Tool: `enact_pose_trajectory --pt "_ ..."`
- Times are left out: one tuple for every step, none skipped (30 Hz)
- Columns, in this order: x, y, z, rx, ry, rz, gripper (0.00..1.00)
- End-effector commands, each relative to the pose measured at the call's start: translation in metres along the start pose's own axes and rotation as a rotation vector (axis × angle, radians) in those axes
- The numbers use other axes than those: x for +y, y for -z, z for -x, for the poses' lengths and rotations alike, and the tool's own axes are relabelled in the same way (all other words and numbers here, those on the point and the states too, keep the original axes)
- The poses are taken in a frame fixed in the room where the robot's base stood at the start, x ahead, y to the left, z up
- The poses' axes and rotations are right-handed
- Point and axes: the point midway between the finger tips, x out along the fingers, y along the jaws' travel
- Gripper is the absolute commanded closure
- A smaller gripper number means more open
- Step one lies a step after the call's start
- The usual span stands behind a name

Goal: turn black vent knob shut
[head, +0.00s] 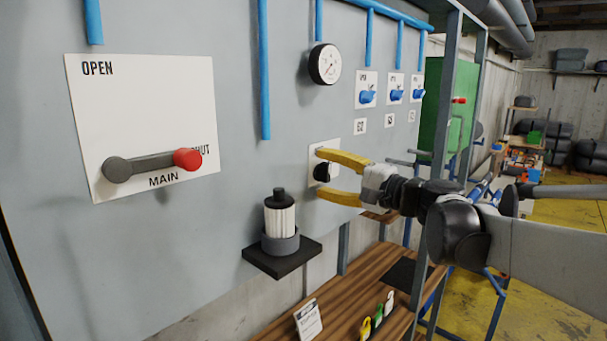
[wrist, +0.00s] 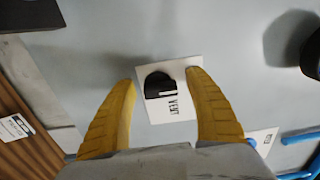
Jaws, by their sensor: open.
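The black vent knob (head: 322,172) sits on a small white plate (head: 328,150) on the grey panel. In the wrist view the knob (wrist: 158,85) shows in the middle of its plate (wrist: 185,75), beside the word VENT. My gripper (head: 335,175) has yellow fingers and is open, one finger above and one below the knob in the head view. In the wrist view my gripper (wrist: 167,95) has its fingers left and right of the knob, with gaps on both sides. I cannot tell whether the fingertips reach the panel.
A MAIN lever with a red end (head: 187,159) is at the left, pointing toward SHUT. A white filter (head: 279,218) stands on a black shelf (head: 283,257) left of the knob. A gauge (head: 325,64) and blue valves (head: 367,96) are above. A wooden bench (head: 345,288) is below.

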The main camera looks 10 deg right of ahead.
Motion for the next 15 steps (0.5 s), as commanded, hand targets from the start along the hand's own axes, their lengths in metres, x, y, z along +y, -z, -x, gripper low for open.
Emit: enact_pose_trajectory --pt "0.0 0.0 0.001 0.0 0.0 0.0 0.38" --pt "0.0 0.0 0.001 0.0 0.0 0.0 0.38" --pt "0.0 0.0 0.004 0.001 0.0 0.0 0.38" --pt "0.0 0.0 0.006 0.001 0.0 0.0 0.38" --pt "0.0 0.001 0.009 0.002 0.0 0.0 0.38" --pt "0.0 0.001 0.015 0.003 0.0 0.0 0.38" --pt "0.0 0.001 0.021 0.003 0.0 0.0 0.38" --pt "0.0 0.001 0.026 0.004 0.0 0.0 0.38" --pt "0.0 0.001 0.035 0.005 0.0 0.0 0.38" --pt "0.0 0.001 0.042 0.005 0.0 0.0 0.38" --pt "0.0 0.002 0.05 0.006 0.0 0.0 0.38" --pt "0.0 0.001 0.059 0.005 0.0 0.0 0.38" --pt "0.0 0.001 0.066 0.006 0.0 0.0 0.38" --pt "0.0 0.001 0.073 0.005 0.0 0.0 0.38" --pt "0.0 0.002 0.081 0.005 0.0 0.0 0.38"
